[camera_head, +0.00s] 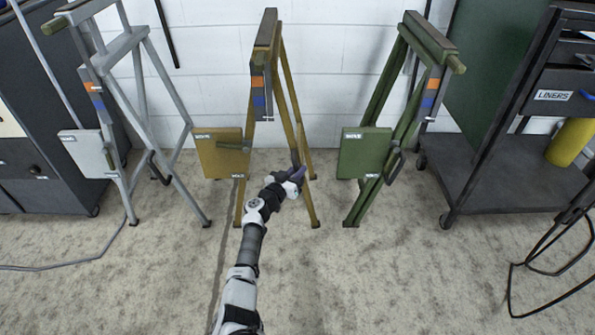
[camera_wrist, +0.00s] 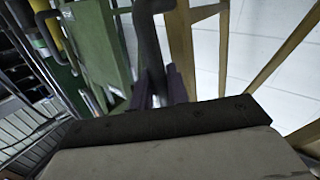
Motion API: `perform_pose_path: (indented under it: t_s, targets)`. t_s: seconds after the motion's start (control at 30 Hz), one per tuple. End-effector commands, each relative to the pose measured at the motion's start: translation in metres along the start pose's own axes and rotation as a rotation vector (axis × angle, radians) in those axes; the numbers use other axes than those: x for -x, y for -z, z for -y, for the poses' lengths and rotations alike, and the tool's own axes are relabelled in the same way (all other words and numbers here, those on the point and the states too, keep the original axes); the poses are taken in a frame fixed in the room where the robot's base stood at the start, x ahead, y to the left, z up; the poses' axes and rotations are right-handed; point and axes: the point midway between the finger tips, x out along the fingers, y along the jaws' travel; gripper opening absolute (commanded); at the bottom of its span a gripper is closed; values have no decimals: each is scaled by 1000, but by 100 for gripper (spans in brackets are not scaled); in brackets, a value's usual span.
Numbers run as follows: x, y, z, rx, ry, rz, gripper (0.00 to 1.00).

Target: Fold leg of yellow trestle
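The yellow trestle (camera_head: 289,95) stands upright in the middle of the head view, its legs spread. A yellow panel (camera_head: 221,158) sticks out at its left, and orange and blue patches mark its upper front. A dark looped handle (camera_head: 295,157) sits low on its right side. My gripper (camera_head: 297,174) is at this handle. In the wrist view the dark handle (camera_wrist: 151,50) runs down between my two purple fingers (camera_wrist: 160,90), which stand apart on either side of it. Whether they press on it cannot be told. The yellow legs (camera_wrist: 180,45) rise just to the right.
A grey trestle (camera_head: 140,100) stands to the left and a green trestle (camera_head: 385,90) to the right. A dark cart (camera_head: 500,190) with a yellow cylinder (camera_head: 570,142) is at far right. A white block wall is behind. The front carpet is mostly clear, with cables at both sides.

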Motion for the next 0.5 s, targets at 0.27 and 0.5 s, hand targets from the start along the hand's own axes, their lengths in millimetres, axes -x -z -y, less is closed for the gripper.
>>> perform_pose_path:
  t_s: [0.27, 0.5]
  targets:
    - [0, 0, 0, 0, 0, 0, 0]
    - [12, 6, 20, -52, 11, 38, 0]
